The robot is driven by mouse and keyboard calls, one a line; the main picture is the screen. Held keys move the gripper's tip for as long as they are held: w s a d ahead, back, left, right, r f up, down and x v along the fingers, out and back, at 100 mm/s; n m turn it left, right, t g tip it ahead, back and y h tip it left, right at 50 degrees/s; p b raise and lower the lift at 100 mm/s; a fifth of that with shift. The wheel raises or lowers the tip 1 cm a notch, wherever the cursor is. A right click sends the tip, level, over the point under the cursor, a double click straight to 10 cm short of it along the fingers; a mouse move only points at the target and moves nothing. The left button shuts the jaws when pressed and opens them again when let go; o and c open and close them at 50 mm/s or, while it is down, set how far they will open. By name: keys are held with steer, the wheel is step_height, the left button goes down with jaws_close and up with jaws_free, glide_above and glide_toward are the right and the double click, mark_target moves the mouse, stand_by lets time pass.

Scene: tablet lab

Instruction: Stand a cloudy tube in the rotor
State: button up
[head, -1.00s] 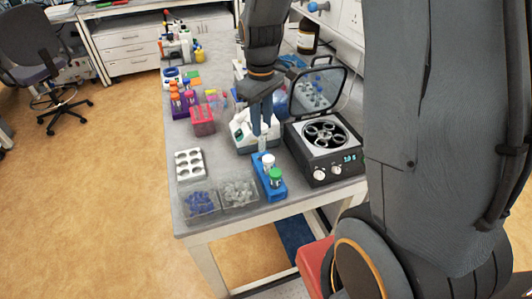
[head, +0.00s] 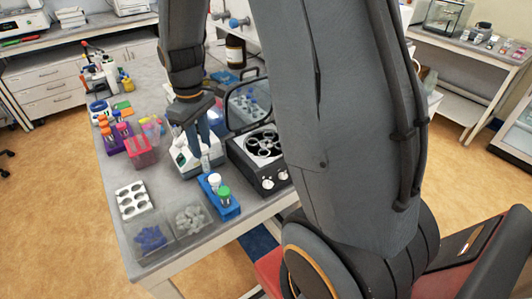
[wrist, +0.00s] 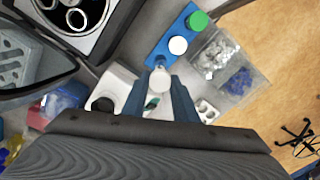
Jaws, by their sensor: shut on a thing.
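My gripper (head: 202,140) is shut on a pale, cloudy-looking tube (head: 205,162), pointing down just behind the blue rack. In the wrist view the tube (wrist: 160,78) shows between the two blue-grey fingers, seen from its end. The blue rack (head: 226,208) holds a white-capped tube (head: 214,181) and a green-capped tube (head: 223,194). The black centrifuge (head: 262,176) stands right of my gripper with its lid (head: 247,103) up.
A white device (head: 186,160) sits under my gripper. A white tray with holes (head: 132,200) and clear bins of blue (head: 150,238) and pale caps (head: 191,219) are at the front. A pink rack (head: 142,152) stands left. A brown bottle (head: 235,52) is behind.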

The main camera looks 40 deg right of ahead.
steer(key=shift+r, duration=0.1)
step_height(320, 180, up, 7)
steer(key=shift+f, duration=0.2)
steer(key=s+d, duration=0.2)
steer(key=d, duration=0.7)
steer(key=s+d, duration=0.2)
steer(key=d, duration=0.7)
steer(key=shift+d+f, duration=0.1)
steer(key=shift+f, duration=0.05)
steer(key=shift+f+b, duration=0.65)
steer(key=shift+f, duration=1.1)
steer(key=shift+f, duration=0.8)
steer(key=shift+f, duration=0.35)
